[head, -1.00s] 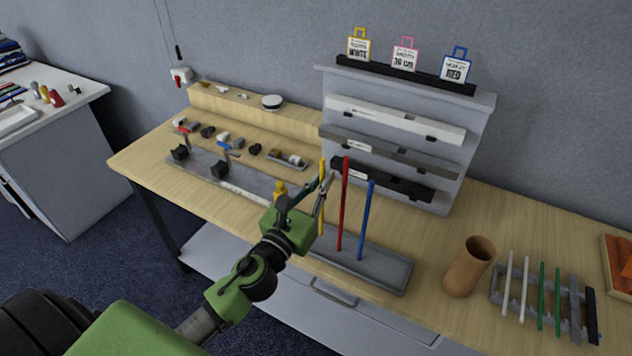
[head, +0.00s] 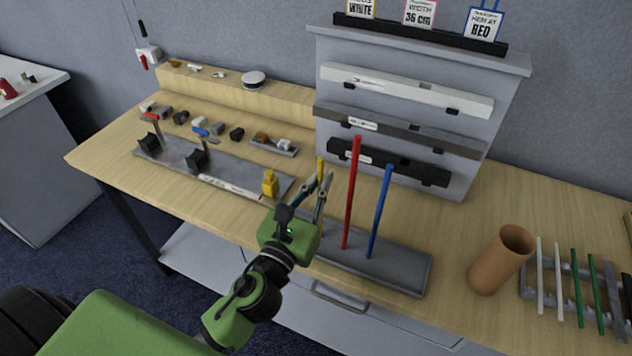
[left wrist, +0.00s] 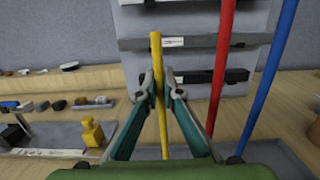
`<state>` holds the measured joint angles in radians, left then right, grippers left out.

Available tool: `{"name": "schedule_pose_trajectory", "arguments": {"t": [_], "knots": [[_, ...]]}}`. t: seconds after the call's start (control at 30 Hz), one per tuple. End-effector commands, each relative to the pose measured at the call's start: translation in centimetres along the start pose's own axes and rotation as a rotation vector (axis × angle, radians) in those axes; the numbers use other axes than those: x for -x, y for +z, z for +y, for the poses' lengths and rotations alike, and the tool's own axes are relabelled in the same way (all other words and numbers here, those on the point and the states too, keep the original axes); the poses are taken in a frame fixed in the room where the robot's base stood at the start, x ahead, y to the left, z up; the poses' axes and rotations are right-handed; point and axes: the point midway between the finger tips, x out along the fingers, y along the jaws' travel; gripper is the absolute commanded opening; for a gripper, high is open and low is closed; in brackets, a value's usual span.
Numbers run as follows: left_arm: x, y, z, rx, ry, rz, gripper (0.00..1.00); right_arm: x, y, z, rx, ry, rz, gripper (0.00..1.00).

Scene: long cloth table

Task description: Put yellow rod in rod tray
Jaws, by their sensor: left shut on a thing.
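The yellow rod (head: 320,168) stands near upright at the left of the red rod (head: 351,195) and the blue rod (head: 379,212). My left gripper (head: 323,181) is shut on the yellow rod, below its top end. In the left wrist view the yellow rod (left wrist: 157,50) passes between the fingertips (left wrist: 158,83) and runs down behind my green gripper body, which hides its lower end. The red and blue rods stand in a long grey tray (head: 405,277). I cannot tell whether the yellow rod touches this tray. My right gripper is not in view.
A brown cup (head: 496,262) and a grey rack (head: 530,293) with white and green rods stand at the right. A panel (head: 420,95) with bars rises behind.

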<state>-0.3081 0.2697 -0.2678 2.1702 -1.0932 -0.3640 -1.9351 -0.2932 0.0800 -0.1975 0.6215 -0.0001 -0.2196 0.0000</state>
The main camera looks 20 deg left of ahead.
Motion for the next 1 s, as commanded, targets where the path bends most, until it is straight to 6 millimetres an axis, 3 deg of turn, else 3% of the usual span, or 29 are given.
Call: {"name": "schedule_pose_trajectory", "arguments": {"t": [0.13,0.33,0.4,0.43,0.87,1.0], "knots": [[0.1,-0.1,0.0,0.000,0.001,0.006,0.00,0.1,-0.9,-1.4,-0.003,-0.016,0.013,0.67],[0.1,-0.6,0.0,-0.001,0.001,0.006,0.00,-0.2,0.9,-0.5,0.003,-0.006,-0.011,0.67],[0.1,-0.5,0.0,-0.001,0.001,0.005,0.20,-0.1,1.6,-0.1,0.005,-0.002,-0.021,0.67],[0.1,-0.5,0.0,-0.001,0.001,0.005,0.23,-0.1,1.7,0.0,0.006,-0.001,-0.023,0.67],[0.0,0.2,0.1,0.000,0.001,0.004,0.23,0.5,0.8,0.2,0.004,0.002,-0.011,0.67],[2.0,-0.6,0.0,0.000,0.000,0.009,0.23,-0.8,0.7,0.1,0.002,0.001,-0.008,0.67]]}}
